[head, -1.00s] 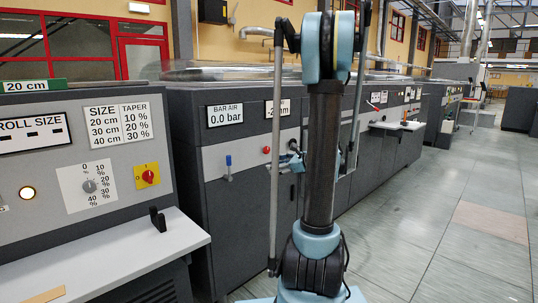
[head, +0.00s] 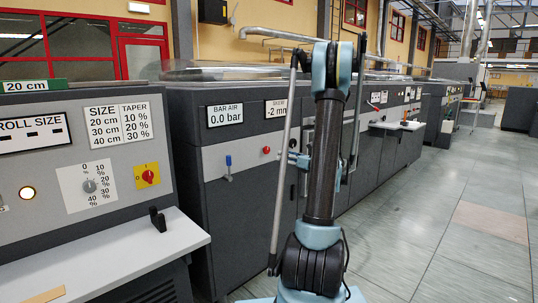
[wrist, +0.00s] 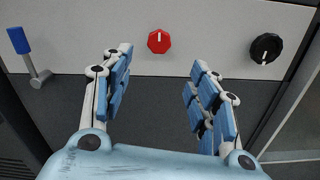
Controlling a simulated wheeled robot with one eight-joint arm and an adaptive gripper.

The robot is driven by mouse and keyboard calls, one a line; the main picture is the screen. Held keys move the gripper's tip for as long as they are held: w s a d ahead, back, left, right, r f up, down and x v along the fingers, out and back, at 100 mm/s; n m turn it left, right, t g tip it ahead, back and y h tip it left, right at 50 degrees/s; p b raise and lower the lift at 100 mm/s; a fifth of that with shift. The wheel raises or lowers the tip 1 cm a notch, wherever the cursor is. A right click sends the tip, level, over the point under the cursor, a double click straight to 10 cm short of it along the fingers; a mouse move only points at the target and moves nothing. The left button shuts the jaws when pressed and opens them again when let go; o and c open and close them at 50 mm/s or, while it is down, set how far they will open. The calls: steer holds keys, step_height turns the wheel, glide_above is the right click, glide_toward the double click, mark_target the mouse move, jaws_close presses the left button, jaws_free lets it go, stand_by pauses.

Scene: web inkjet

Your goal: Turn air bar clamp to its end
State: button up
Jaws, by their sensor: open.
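On the front panel of the grey machine, a blue-handled lever (head: 228,167) stands handle-up below the "BAR AIR 0.0 bar" sign (head: 225,115). A red knob (head: 266,151) sits to its right. In the wrist view the lever (wrist: 19,42) is at the far left, the red knob (wrist: 159,41) is near the middle top and a black knob (wrist: 266,48) is at the right. No label in view names the clamp. My gripper (wrist: 162,65) is open and empty, its fingers pointing at the panel, either side of and below the red knob in the picture, apparently not touching it.
A second sign (head: 277,108) reading "-2 mm" is partly hidden by my arm. A console (head: 75,150) with a white shelf (head: 160,250) stands at left. Open floor (head: 450,240) lies at right.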

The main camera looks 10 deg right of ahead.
mark_target(268, 150)
steer(key=x, duration=1.2)
steer(key=shift+w+a, duration=0.2)
steer(key=shift+w, duration=0.05)
steer(key=c, duration=1.1)
